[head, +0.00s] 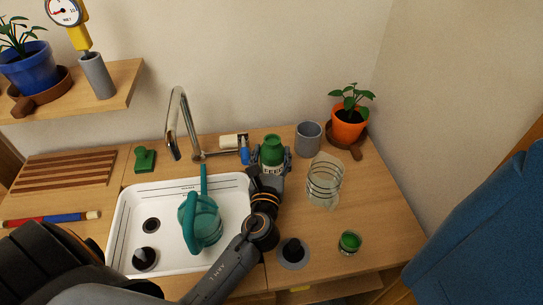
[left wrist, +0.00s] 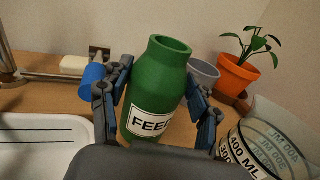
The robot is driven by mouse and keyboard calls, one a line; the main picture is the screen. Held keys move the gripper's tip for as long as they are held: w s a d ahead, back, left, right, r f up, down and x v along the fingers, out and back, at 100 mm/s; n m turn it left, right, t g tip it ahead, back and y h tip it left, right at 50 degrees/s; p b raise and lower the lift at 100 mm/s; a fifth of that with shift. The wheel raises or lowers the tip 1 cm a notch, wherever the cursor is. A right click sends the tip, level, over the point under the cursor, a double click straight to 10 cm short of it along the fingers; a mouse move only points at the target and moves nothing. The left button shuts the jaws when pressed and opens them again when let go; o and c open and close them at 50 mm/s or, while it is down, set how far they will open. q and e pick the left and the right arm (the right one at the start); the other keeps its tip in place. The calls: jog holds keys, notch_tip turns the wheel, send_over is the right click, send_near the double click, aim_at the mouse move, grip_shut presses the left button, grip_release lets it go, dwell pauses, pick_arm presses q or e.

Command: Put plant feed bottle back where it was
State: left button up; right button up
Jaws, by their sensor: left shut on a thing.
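The green plant feed bottle (head: 272,150) has an open neck and a white FEED label. It is at the back of the counter, right of the tap. My left gripper (head: 270,166) is shut around it, and the left wrist view shows a finger on each side of the bottle (left wrist: 158,85). The gripper hides the bottle's base, so I cannot tell whether it touches the counter. My right gripper is not in view.
A sink (head: 170,262) holds a teal watering can (head: 204,222). A blue bottle (head: 244,153), grey cup (head: 308,138), orange plant pot (head: 348,125) and clear measuring jug (head: 324,182) stand close by. A small glass with green liquid (head: 349,243) stands in front. The right counter is partly clear.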

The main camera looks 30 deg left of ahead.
pick_arm(q)
jog(key=shift+r, duration=0.15)
jog(key=o, duration=1.1)
jog(key=shift+f, duration=0.2)
jog(key=o, duration=0.4)
jog(key=shift+c, duration=0.2)
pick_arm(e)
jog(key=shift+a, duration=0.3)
pick_arm(q)
jog(key=shift+s+r, duration=0.1)
jog(key=shift+r, duration=0.05)
jog(key=b+v, duration=0.2)
jog(key=v, duration=1)
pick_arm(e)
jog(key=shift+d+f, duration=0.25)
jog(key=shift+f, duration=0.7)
